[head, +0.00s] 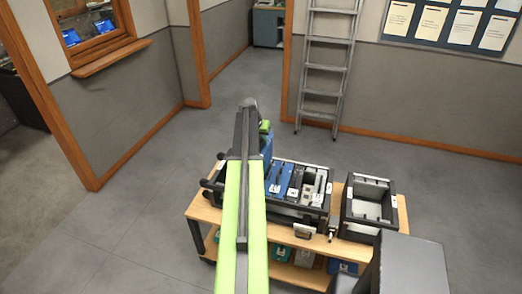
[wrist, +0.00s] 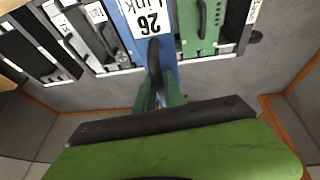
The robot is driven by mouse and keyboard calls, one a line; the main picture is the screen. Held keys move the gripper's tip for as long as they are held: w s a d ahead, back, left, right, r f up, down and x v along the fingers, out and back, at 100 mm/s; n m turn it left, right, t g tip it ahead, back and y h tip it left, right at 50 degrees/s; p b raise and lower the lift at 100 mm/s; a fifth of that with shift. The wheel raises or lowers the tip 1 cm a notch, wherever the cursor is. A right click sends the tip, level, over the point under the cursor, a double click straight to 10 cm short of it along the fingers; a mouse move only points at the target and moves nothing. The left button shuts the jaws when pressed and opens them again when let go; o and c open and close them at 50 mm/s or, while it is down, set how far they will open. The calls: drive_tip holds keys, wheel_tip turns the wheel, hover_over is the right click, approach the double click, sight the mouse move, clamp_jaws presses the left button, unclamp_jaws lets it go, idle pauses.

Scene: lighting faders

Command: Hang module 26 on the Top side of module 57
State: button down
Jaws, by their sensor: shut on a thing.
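Module 26 (wrist: 148,14) is a blue block with a white label reading "26 Link", upside down at the top of the wrist view. My gripper (wrist: 158,88) is shut on module 26 at its dark handle, and its jaws are partly hidden. In the head view my green arm reaches over the cart and hides most of the gripper. A blue block (head: 267,153) shows beside the arm's far end; its number cannot be read. I cannot identify module 57 by number in either view.
A green module (wrist: 200,28) stands right of module 26, and grey modules (wrist: 95,30) stand to its left. A black rack (head: 318,210) of modules and an open black crate (head: 355,222) are on the wooden cart (head: 208,212). A ladder (head: 327,65) leans behind; the floor left is clear.

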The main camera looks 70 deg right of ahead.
drive_tip(key=shift+w+d, duration=0.25)
drive_tip(key=shift+d, duration=0.4)
drive_tip(key=shift+w+d, duration=0.2)
drive_tip(key=shift+d, duration=0.4)
drive_tip(key=shift+f, duration=0.1)
wheel_tip(320, 180, down, 18)
drive_tip(key=b, duration=1.7)
drive_tip(key=shift+r+b, duration=0.25)
drive_tip(key=shift+b, duration=0.15)
drive_tip(key=shift+a+f+b, duration=0.1)
drive_tip(key=shift+f+b, duration=1.1)
drive_tip(key=c, duration=1.3)
unclamp_jaws()
drive_tip(key=shift+c, duration=0.2)
